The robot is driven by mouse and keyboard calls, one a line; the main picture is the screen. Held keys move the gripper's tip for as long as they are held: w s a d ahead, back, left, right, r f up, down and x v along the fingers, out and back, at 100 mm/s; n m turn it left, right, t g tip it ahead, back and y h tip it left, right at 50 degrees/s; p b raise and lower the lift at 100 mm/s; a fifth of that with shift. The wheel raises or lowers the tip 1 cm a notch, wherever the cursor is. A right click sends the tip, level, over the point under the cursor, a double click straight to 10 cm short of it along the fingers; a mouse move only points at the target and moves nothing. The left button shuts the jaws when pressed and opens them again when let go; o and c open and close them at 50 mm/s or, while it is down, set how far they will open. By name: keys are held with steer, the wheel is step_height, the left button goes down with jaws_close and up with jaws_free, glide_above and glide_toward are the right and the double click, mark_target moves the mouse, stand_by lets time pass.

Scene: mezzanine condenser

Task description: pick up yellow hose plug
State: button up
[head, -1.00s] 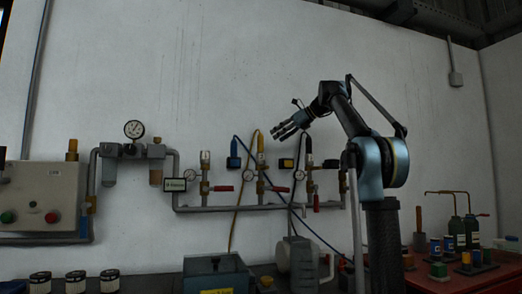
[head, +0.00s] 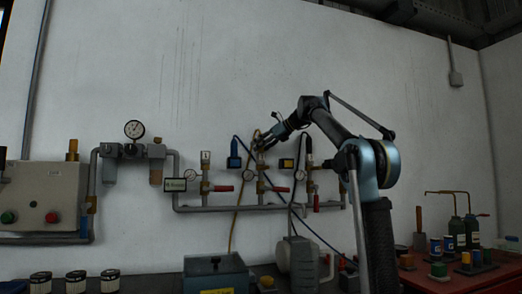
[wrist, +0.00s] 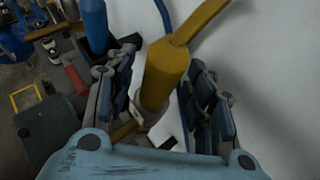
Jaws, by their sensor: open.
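The yellow hose plug (wrist: 166,74) stands large in the middle of the wrist view, with its yellow hose bending off to the upper right. My gripper (wrist: 160,85) is open, with dark blue fingers on the left and right of the plug. The plug is between them; I cannot tell whether either finger touches it. In the head view my gripper (head: 262,143) is at the middle outlet of the wall pipe and hides most of the plug. The yellow hose (head: 237,205) hangs below.
Gauges and red valve handles (head: 223,189) line the pipe (head: 245,207) close below my gripper. The wall above is bare.

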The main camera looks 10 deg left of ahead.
steer(key=shift+a, duration=0.1)
jaws_close()
steer(key=shift+r, duration=0.1)
steer(key=shift+r, duration=3.35)
steer(key=s+d, duration=0.3)
steer(key=d, duration=0.5)
steer(key=s+d, duration=0.3)
steer(key=d, duration=0.5)
steer(key=shift+s+d, duration=0.35)
